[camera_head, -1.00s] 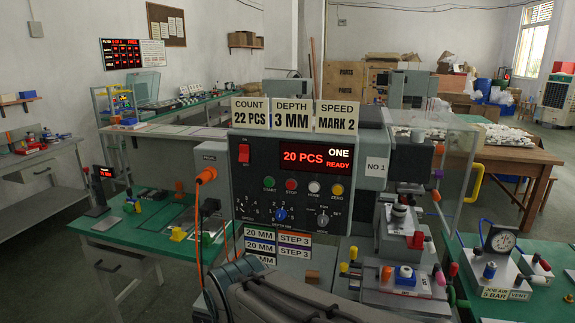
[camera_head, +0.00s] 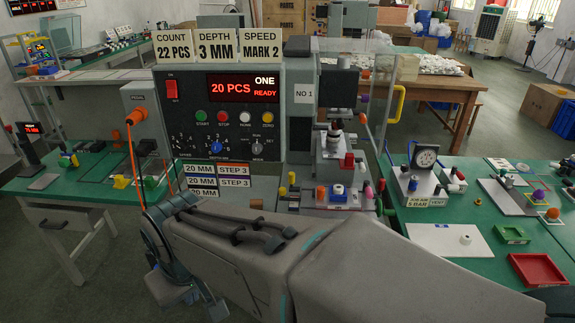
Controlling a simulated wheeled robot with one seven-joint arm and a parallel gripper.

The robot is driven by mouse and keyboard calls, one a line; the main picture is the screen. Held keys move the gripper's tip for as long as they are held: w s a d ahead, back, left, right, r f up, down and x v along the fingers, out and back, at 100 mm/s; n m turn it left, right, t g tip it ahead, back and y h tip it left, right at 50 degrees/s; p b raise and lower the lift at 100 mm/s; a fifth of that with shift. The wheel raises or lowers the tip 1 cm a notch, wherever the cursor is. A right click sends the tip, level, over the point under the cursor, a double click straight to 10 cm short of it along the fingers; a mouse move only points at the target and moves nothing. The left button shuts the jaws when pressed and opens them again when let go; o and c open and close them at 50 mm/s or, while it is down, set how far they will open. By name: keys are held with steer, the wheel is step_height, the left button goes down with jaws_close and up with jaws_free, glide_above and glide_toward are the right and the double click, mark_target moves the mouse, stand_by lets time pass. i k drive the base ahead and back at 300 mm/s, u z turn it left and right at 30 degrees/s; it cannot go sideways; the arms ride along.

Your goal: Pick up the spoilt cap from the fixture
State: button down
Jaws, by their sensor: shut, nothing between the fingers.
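The pad printer (camera_head: 232,125) stands in the middle, with a lit red display reading 20 PCS, ONE, READY. My grey arm crosses the foreground from lower right to lower left, in front of and below the printer. My gripper's fingers do not show; the arm's end bends down at lower left.
Red, orange and yellow knobs surround the fixture, and a clear guard panel (camera_head: 381,95) stands at its right. An orange-plugged cable hangs at left.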

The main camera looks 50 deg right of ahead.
mark_target(338, 189)
steer(key=k, duration=0.3)
steer(key=z, duration=1.75)
steer(key=i, duration=0.4)
steer(key=u, duration=0.05)
steer(key=k, duration=1)
steer(key=u, duration=1.55)
steer(key=i, duration=1.25)
steer(key=z, duration=1.95)
